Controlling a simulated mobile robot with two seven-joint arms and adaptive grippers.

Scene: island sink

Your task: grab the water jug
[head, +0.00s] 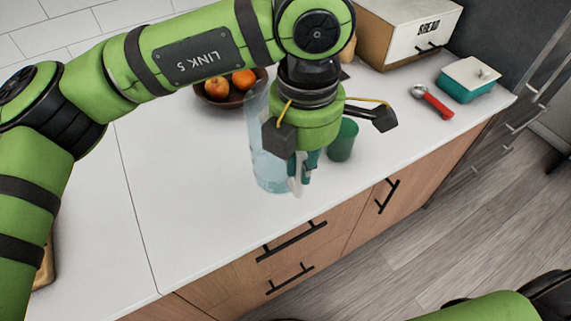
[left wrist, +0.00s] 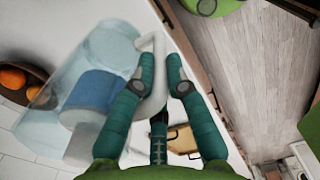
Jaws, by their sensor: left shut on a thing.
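The water jug (head: 268,172) is a clear, pale blue pitcher standing upright on the white counter, partly hidden behind my left gripper. In the left wrist view the jug (left wrist: 62,75) fills the left side, with a blue band inside or behind its wall and a white handle (left wrist: 157,45). My left gripper (head: 303,172) points down at the jug's near right side. In the left wrist view, the green fingers of my left gripper (left wrist: 162,85) are shut on the handle. My right gripper is out of view.
A green cup (head: 343,142) stands close to the right of the jug. A fruit bowl (head: 222,98) is behind it. A red-handled scoop (head: 433,101), teal box (head: 468,85) and bread box (head: 405,38) lie farther right.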

